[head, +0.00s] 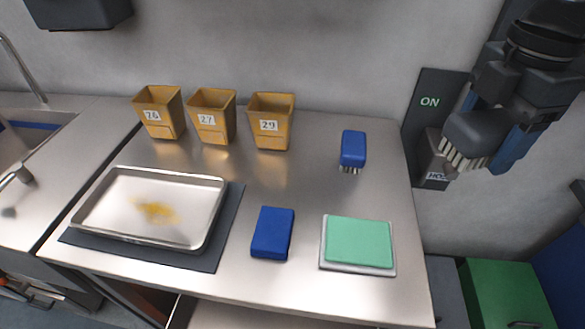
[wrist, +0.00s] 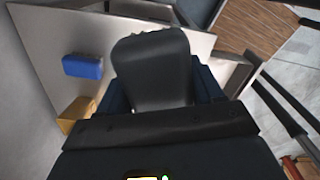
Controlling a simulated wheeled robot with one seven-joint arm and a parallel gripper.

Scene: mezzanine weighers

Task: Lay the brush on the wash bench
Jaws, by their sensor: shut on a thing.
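My gripper (head: 500,130) is at the upper right in the head view, in front of the wall and right of the steel bench (head: 310,180). It is shut on a dark grey brush (head: 474,134) with pale bristles. In the wrist view the grey brush (wrist: 152,75) fills the middle, between the jaws. A second brush, blue with pale bristles (head: 352,148), lies at the back right of the bench; it also shows in the wrist view (wrist: 83,65). Which bench is the wash bench is not labelled.
Three tan bins (head: 212,122) line the back. A stained steel tray (head: 208,215) sits on a dark mat (head: 228,220). A blue block (head: 272,233) and a green pad (head: 358,243) lie in front. A sink counter (head: 45,190) is left. An ON panel (head: 429,92) is behind my gripper.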

